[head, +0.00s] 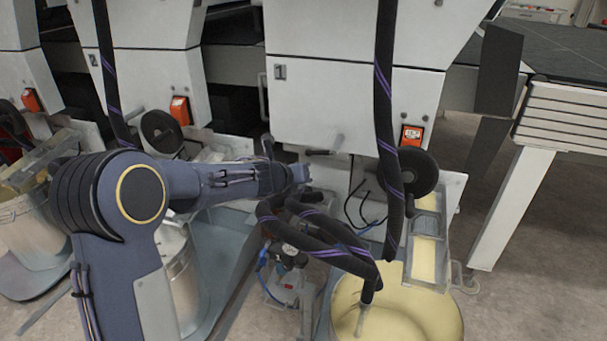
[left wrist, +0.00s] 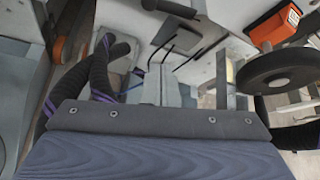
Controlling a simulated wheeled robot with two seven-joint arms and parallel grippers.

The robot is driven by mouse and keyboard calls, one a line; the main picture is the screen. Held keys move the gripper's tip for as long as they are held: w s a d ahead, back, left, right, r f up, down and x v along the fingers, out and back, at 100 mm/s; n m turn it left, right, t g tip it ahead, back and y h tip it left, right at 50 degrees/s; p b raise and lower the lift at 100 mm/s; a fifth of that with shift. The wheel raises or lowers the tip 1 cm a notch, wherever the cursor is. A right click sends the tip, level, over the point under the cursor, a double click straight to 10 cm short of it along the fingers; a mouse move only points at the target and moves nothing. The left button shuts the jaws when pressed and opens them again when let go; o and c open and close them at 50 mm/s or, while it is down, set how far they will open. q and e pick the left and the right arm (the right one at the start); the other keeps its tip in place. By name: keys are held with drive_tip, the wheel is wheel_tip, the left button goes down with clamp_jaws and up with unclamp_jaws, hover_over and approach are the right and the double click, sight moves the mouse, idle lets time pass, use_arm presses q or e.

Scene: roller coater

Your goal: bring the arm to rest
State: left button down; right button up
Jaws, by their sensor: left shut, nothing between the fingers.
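My left arm reaches in from the left in the head view, bent at a dark blue elbow joint with a yellow ring. Its forearm points right, and my left gripper (head: 300,173) is in front of the white roller coater (head: 345,105), above the black hoses (head: 322,235). In the left wrist view the gripper's fingers (left wrist: 162,84) stick up beyond the dark wrist edge, shut and empty. The hoses lie left of the fingers there. Whether the gripper touches a hose or the machine cannot be told. My right gripper is in neither view.
A bucket of yellowish liquid (head: 428,314) stands at the lower right with a hose in it. A black handwheel (head: 411,172) and an orange switch box (head: 411,135) are on the machine front. A small pump (head: 290,258) stands below the gripper. Open floor lies at the right.

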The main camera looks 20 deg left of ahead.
use_arm(q)
drive_tip(key=s+a+r+n+g+y, duration=0.1)
drive_tip(key=s+a+r+n+y, duration=0.1)
drive_tip(key=s+a+n, duration=0.4)
drive_tip(key=s+a+r+n+y, duration=0.2)
drive_tip(key=s+r+n, duration=0.1)
drive_tip(key=s+n, duration=0.65)
drive_tip(key=s+d+f+n+g+h, duration=0.25)
drive_tip(key=s+n, duration=0.35)
drive_tip(key=s, duration=0.3)
drive_tip(key=s+d+f+n+g+h, duration=0.1)
drive_tip(key=s+d+f+n, duration=0.1)
drive_tip(key=s+d+n, duration=0.4)
drive_tip(key=s+d+f+n+g+h, duration=0.1)
drive_tip(key=s+f+n+g, duration=0.15)
drive_tip(key=s+n, duration=0.65)
wheel_tip(320, 180, up, 32)
drive_tip(key=s+d+m+p, duration=0.1)
drive_tip(key=s+p, duration=0.1)
drive_tip(key=p, duration=3)
drive_tip(key=shift+s+f+h, duration=0.2)
drive_tip(key=shift+s+h, duration=0.1)
drive_tip(key=shift+h, duration=0.05)
drive_tip(key=shift+m, duration=0.25)
